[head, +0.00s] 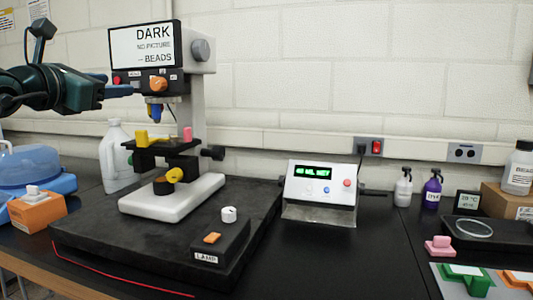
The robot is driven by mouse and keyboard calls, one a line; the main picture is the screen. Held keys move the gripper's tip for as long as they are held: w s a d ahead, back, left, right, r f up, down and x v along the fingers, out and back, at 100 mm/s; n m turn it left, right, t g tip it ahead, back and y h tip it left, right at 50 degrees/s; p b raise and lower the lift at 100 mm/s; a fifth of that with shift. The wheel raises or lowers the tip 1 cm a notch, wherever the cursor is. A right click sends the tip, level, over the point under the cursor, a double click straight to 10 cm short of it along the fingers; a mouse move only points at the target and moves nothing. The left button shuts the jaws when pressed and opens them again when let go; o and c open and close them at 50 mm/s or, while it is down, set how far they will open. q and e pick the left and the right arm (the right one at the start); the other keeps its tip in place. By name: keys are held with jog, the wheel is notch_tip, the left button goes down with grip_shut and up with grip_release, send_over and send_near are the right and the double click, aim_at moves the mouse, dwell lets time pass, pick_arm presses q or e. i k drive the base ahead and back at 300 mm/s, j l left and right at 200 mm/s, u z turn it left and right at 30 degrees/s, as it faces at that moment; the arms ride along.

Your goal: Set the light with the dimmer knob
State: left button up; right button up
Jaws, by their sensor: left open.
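A black box labelled LAMP (221,243) sits on the dark slab in front of the microscope. A round white knob (229,214) stands on its rear part, and an orange rocker switch (211,238) is in front of it. The microscope (197,110) has a screen (145,45) reading DARK, NO PICTURE, BEADS. My left gripper (128,89) is open at the left of the microscope head, near the orange knob (158,84), well above and left of the lamp box. I cannot tell whether it touches the head. My right gripper is out of view.
A control box (320,187) with a green display stands right of the slab (100,235). A white jug (116,160) and an orange box (37,209) are at the left. Spray bottles (403,188) and a dark tray (490,233) are at the right.

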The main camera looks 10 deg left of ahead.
aim_at(229, 214)
jog(key=k+j, duration=0.1)
jog(key=k, duration=0.9)
